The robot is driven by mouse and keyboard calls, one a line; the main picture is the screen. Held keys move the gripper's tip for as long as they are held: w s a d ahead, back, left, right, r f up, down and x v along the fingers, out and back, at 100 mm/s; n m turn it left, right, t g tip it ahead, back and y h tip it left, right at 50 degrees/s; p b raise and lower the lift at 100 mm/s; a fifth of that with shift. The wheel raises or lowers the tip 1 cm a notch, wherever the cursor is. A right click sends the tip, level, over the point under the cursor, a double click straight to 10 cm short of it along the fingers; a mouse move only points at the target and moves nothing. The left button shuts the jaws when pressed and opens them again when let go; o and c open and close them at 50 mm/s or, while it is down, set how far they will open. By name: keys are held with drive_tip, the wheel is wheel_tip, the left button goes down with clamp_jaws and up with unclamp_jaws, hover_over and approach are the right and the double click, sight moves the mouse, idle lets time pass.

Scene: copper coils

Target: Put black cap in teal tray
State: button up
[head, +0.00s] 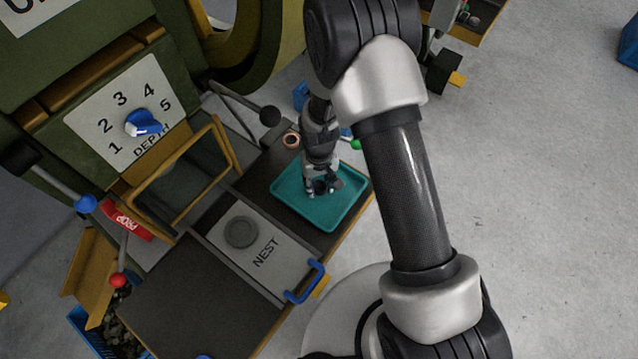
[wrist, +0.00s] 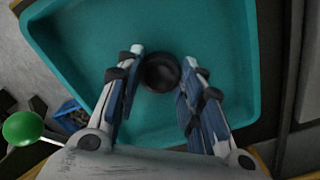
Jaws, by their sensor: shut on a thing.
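The black cap (wrist: 160,72) is a small round dark cup shape between my fingertips in the wrist view. My gripper (wrist: 161,75) is shut on it. The teal tray (wrist: 75,40) lies beneath the cap and fills most of the wrist view. In the head view my gripper (head: 322,191) points down inside the outline of the teal tray (head: 290,196). The cap is hard to make out there among the fingers. I cannot tell whether the cap touches the tray floor. I see no other thing in the tray.
A copper ring (head: 291,140) lies beyond the tray. The NEST plate (head: 262,262) with a grey disc and a blue handle (head: 305,283) is left of and in front of the tray. A green knob (wrist: 22,128) stands beside the tray. A black ball-ended lever (head: 270,116) is nearby.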

drive_tip(key=shift+r, duration=0.1)
drive_tip(key=o, duration=1)
